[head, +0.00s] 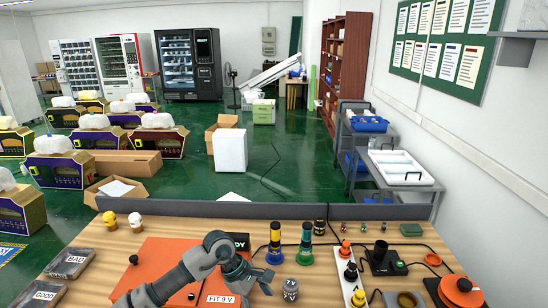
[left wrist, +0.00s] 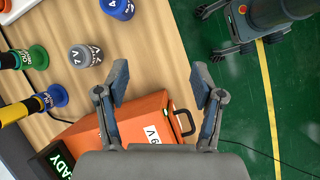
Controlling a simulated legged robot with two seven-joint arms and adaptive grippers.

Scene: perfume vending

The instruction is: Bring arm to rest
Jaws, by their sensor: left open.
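My left gripper (head: 256,284) hangs over the front of the wooden table, beside the orange box (head: 165,262) with its "FIT 9 V" label. Its forearm crosses above the box. In the left wrist view the gripper (left wrist: 160,84) has its fingers spread wide with nothing between them. The orange box (left wrist: 150,118) lies behind and below the fingers, with its black handle (left wrist: 186,124) showing near the right finger. I cannot tell how far the fingers are above it. My right gripper is in neither view.
A grey 7 V cap (head: 290,290) stands on the table (head: 190,232) right of the gripper. Blue-based (head: 275,245) and green-based (head: 305,245) bottles stand behind. A white strip (head: 347,275) and black devices (head: 383,260) fill the right side. Green floor (left wrist: 250,120) lies beyond the table edge.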

